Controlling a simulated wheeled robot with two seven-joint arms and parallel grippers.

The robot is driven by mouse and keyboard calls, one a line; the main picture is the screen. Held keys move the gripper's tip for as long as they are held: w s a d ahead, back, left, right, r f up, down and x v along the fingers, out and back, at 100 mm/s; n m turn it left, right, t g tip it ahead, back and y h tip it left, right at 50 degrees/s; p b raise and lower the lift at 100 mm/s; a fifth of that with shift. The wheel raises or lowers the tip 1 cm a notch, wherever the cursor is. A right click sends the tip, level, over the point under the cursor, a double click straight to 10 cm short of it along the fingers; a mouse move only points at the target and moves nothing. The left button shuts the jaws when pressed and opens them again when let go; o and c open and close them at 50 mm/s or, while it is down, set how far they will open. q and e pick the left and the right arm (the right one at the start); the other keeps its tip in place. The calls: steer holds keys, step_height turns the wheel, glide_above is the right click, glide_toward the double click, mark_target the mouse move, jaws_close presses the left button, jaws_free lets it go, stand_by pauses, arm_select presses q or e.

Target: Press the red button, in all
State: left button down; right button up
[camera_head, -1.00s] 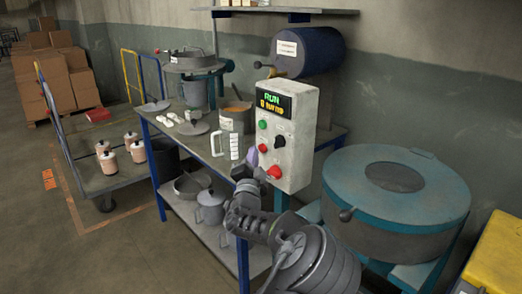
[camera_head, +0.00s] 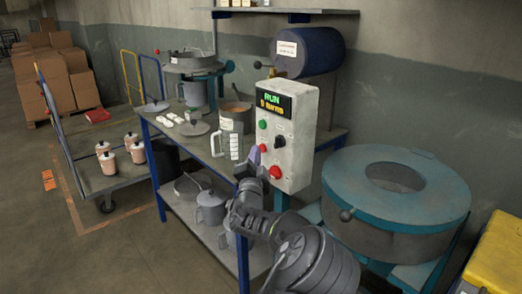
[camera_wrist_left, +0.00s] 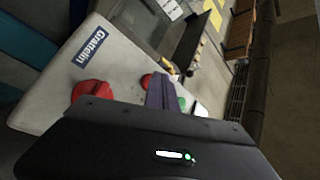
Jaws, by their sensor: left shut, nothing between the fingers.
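A pale grey control box (camera_head: 294,135) has a lit display reading RUN. On its front are a green button (camera_head: 263,124), a small red button (camera_head: 262,148), a black knob (camera_head: 279,141) and a larger red knob-like button (camera_head: 275,172). My left gripper (camera_head: 254,156) is shut and empty, its lavender fingertips just left of and below the small red button. In the left wrist view the fingers (camera_wrist_left: 161,93) point at the box between the small red button (camera_wrist_left: 147,80) and the green one (camera_wrist_left: 182,103); the large red button (camera_wrist_left: 90,91) is to their left. I cannot tell whether they touch.
A blue-legged bench (camera_head: 165,127) with pots and a jug (camera_head: 236,117) stands behind and left of the box. A round blue-topped drum machine (camera_head: 396,200) is close on the right. A trolley (camera_head: 115,180) with small canisters stands at left.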

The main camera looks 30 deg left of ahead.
arm_select(q)
steer(key=shift+w, duration=0.15)
stand_by(0.4)
steer(key=shift+s+a, duration=0.2)
steer(key=shift+s, duration=0.65)
steer(key=s, duration=0.2)
steer(key=s+a, duration=0.1)
steer(key=s, duration=0.1)
steer(key=shift+s+a+p, duration=0.2)
steer(key=shift+s+p, duration=0.15)
steer(key=shift+s, duration=0.05)
steer(key=shift+f, duration=0.1)
stand_by(0.5)
